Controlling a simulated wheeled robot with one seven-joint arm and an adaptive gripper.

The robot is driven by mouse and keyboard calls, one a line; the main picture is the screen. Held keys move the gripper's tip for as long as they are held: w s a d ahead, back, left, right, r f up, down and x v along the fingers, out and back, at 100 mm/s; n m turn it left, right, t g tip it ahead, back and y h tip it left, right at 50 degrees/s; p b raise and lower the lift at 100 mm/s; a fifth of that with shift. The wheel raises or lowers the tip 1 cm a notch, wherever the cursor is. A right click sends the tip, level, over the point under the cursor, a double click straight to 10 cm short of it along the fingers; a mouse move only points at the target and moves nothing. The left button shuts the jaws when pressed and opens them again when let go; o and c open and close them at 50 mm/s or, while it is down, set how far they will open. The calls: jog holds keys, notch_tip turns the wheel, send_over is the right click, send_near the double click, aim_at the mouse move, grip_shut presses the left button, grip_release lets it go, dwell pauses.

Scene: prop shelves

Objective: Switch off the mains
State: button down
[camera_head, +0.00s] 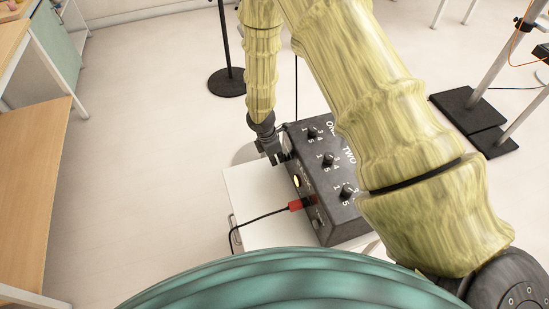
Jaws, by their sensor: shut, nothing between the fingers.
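A black control box (340,222) stands on a small white table (245,190) below my arm. Its top carries dark knobs with white number scales and the words "ONE" and "TWO"; my arm covers part of it. On its left side face a small lamp (297,181) glows yellow. A red plug (296,205) with a black cable sits in the same face. My gripper (277,157) is shut and empty, pointing down at the far end of that face, very close to it. I cannot tell whether it touches. A mains switch cannot be made out clearly; the gripper may hide it.
A wooden table (35,185) stands at the left. A black round stand base (227,82) is on the floor behind the box. Black flat stand bases (470,110) are at the right. The floor between the left table and the box is clear.

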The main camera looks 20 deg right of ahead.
jog(key=shift+d+r+p, duration=0.3)
jog(key=shift+r+p, duration=0.2)
jog(key=shift+r, duration=0.35)
jog(key=a+r, duration=0.5)
jog(key=r, duration=0.5)
jog(key=shift+w+a+r, duration=0.15)
jog(key=shift+r, duration=0.05)
dwell(0.5)
